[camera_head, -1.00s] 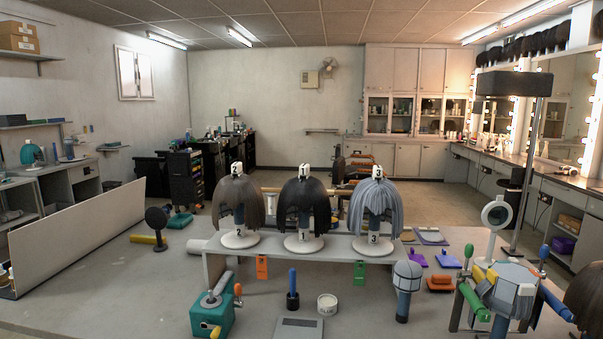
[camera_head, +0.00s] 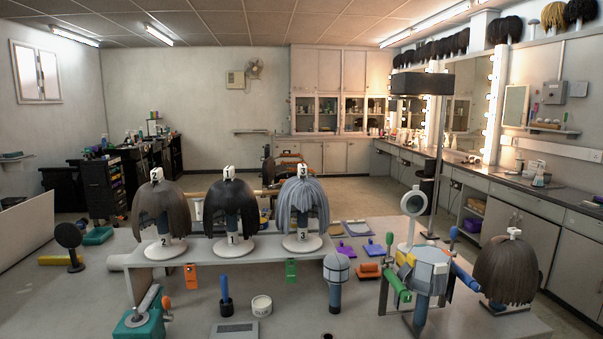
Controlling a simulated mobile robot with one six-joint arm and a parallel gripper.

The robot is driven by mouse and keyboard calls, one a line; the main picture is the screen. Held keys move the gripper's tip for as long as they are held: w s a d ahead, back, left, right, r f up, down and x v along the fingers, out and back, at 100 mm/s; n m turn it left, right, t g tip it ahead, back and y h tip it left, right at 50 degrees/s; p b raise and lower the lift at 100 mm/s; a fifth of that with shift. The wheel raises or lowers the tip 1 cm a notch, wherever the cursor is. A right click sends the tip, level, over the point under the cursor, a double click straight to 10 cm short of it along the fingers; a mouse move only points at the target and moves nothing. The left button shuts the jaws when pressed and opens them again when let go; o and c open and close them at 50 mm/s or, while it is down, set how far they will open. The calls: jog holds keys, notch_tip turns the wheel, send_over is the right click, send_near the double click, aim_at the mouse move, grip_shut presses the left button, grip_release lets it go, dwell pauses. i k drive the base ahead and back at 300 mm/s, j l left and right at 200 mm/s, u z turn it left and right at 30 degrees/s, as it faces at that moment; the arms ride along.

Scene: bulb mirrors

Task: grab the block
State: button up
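No thing is plainly marked as the block. A grey rounded head form (camera_head: 337,268) stands upright on a blue-grey post near the front middle of the table. A larger blue-grey faceted form (camera_head: 428,270) stands to its right, with green, yellow and blue handled pieces around it. White numbered blocks sit on top of three wigs: a brown wig (camera_head: 160,212), a black wig (camera_head: 231,210) and a grey wig (camera_head: 303,207), all on white round bases on a raised shelf. My gripper is not in view.
A teal box with a crank (camera_head: 140,318), a blue-handled tool in a dark cup (camera_head: 226,300), a white tub (camera_head: 262,305) and a flat grey plate (camera_head: 235,331) are at the front. A round mirror (camera_head: 414,203) and a brown wig (camera_head: 505,270) stand at right.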

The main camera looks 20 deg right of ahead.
aim_at(337, 266)
jog(key=i+l+z, duration=0.1)
jog(key=i+z, duration=0.35)
jog(key=i, duration=0.8)
